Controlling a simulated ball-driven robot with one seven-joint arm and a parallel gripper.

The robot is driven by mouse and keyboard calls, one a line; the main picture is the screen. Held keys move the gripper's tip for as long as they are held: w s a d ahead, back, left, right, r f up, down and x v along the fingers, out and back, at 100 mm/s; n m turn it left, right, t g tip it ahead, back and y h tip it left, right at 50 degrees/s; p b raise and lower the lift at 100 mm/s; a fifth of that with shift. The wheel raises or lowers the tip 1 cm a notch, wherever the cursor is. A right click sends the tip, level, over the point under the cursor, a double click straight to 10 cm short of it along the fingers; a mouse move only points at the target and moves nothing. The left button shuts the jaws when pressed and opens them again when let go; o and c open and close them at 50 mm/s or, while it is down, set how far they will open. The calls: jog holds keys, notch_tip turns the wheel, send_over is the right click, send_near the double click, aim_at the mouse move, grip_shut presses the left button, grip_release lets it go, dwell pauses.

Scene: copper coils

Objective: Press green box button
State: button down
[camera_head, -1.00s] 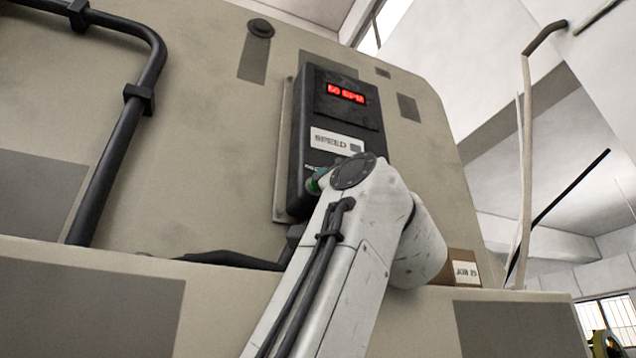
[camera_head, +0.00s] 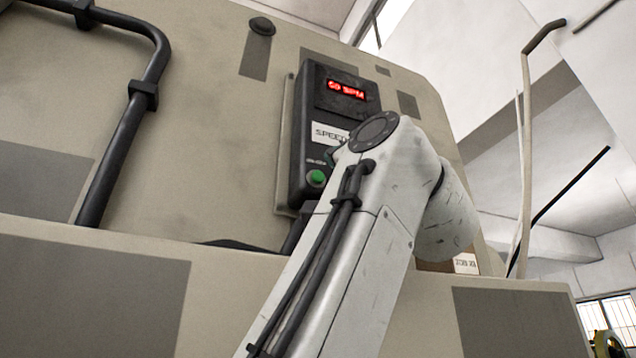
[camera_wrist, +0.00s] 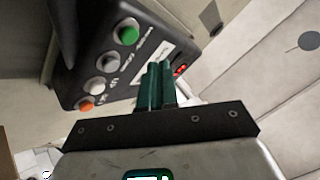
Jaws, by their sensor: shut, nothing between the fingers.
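The dark control box (camera_head: 300,130) is fixed to the beige machine panel in the head view, with a red lit display and a SPEED label. Its round green button (camera_head: 317,178) is low on the front, in clear sight. In the wrist view the box (camera_wrist: 70,60) is tilted, and the green button (camera_wrist: 129,33) is near its upper edge. My gripper (camera_wrist: 158,68) shows its two green fingers closed together, with nothing between them. In that view the fingertips appear below and right of the green button, over the label side. My arm hides most of the gripper in the head view.
In the wrist view two pale buttons (camera_wrist: 107,61) and an orange button (camera_wrist: 85,104) line up with the green one. A black pipe (camera_head: 125,130) runs along the panel at left. A beige ledge (camera_head: 240,285) crosses below the box.

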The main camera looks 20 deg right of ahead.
jog(key=shift+s, duration=1.15)
